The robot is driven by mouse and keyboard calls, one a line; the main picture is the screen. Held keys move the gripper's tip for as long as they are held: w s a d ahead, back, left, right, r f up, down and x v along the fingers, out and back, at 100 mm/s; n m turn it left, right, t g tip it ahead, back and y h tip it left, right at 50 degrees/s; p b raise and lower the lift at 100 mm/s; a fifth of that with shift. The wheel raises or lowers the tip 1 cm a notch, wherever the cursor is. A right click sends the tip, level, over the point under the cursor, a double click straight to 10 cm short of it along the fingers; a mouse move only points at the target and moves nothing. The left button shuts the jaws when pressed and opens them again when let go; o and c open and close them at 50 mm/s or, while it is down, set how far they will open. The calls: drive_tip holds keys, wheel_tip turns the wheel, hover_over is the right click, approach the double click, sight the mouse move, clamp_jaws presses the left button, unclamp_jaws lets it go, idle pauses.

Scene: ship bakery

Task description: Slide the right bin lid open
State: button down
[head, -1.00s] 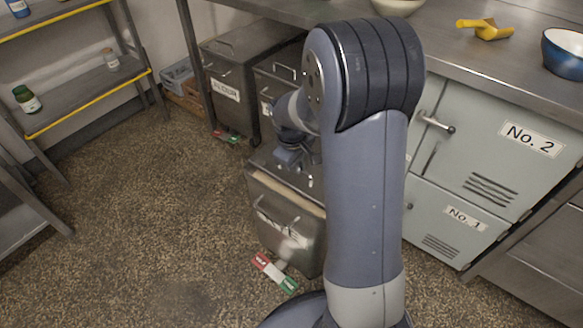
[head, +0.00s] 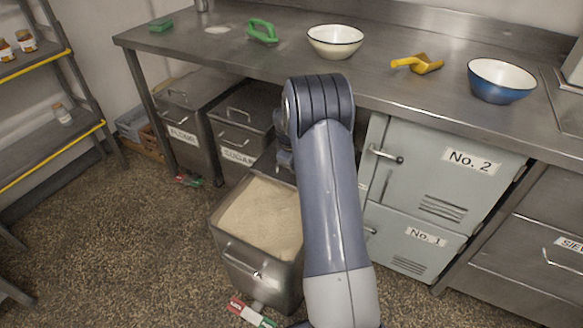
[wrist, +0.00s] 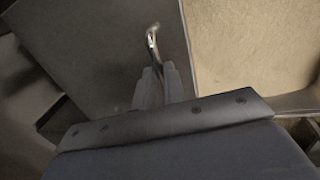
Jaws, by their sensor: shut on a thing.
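The right bin (head: 285,283) is a steel bin standing out in front of the counter. Its top is largely uncovered and shows a pale, grainy filling (head: 262,218). Its grey lid (wrist: 95,45) is slid toward the back, and its edge lies beside the filling in the wrist view. My gripper (wrist: 160,72) is shut on the lid's metal handle (wrist: 152,40). In the head view my arm hides the fingers and part of the lid.
A flour bin (head: 180,135) and a sugar bin (head: 237,157) stand under the steel counter (head: 215,55), left of the right bin. Grey lockers (head: 440,185) stand right of my arm. A red, white and green item (head: 250,313) lies at the bin's foot. Floor at left is clear.

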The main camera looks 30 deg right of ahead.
drive_tip(key=c, duration=1.5)
unclamp_jaws()
drive_tip(key=shift+r, duration=0.1)
drive_tip(key=r, duration=0.3)
drive_tip(key=a+r+p, duration=0.1)
drive_tip(key=r, duration=0.3)
drive_tip(key=s+r, duration=0.1)
drive_tip(key=r, duration=0.2)
drive_tip(key=shift+a+r, duration=0.25)
drive_tip(key=shift+a, duration=0.1)
drive_tip(key=f, duration=0.3)
drive_tip(key=d+f, duration=0.1)
drive_tip(key=f, duration=0.3)
drive_tip(key=w+f+b, duration=0.1)
drive_tip(key=f, duration=0.3)
drive_tip(key=shift+d, duration=0.35)
drive_tip(key=shift+s+a+r, duration=0.2)
drive_tip(key=shift+s+a, duration=0.35)
drive_tip(key=shift+a, duration=0.3)
drive_tip(key=shift+s+a, duration=0.2)
drive_tip(key=shift+a, duration=0.05)
